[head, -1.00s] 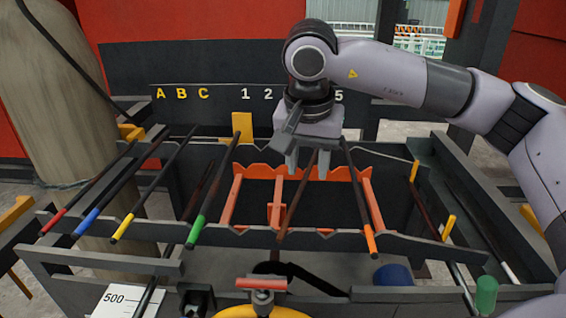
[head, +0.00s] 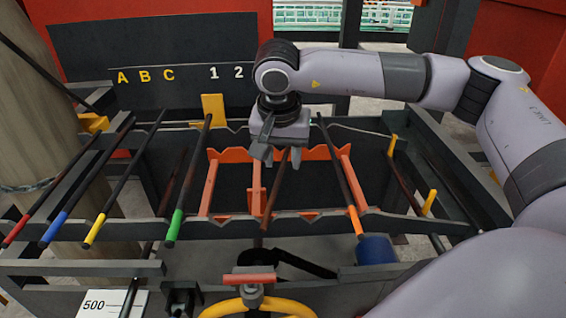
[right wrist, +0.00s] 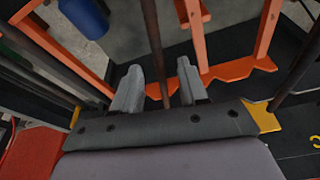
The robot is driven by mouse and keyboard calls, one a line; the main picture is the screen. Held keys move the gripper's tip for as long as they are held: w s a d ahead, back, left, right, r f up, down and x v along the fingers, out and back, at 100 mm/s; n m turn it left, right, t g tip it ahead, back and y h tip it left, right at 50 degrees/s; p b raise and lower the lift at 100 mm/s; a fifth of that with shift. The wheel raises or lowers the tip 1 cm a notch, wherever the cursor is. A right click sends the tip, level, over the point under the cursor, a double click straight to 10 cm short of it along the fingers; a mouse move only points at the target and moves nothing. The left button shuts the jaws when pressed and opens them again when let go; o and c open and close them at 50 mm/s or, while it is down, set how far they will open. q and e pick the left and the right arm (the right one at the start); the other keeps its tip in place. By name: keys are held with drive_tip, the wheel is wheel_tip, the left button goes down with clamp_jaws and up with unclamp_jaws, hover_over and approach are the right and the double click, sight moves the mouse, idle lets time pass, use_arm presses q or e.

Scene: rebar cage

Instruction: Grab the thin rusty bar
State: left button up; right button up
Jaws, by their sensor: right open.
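The thin rusty bar (head: 275,190) is brown and slim. It lies across the rack between the green-tipped bar and the orange-tipped bar, sloping from its far end down toward me. My right gripper (head: 283,157) is above its far part, jaws pointing down. In the right wrist view the open fingers (right wrist: 160,88) stand on either side of the rusty bar (right wrist: 153,45), with a gap visible each side. I cannot tell how deep the bar sits between them. The gripper hides its far end in the head view. My left gripper is out of view.
A green-tipped bar (head: 182,195) lies left of the rusty bar and an orange-tipped bar (head: 345,180) right. Red, blue and yellow-tipped bars lie farther left. An orange notched frame (head: 211,186) surrounds the area. A blue cylinder (head: 376,249) and yellow wheel (head: 275,306) are nearer.

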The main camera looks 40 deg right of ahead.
drive_tip(key=c, duration=0.8)
drive_tip(key=shift+r, duration=0.1)
drive_tip(key=shift+r, duration=0.1)
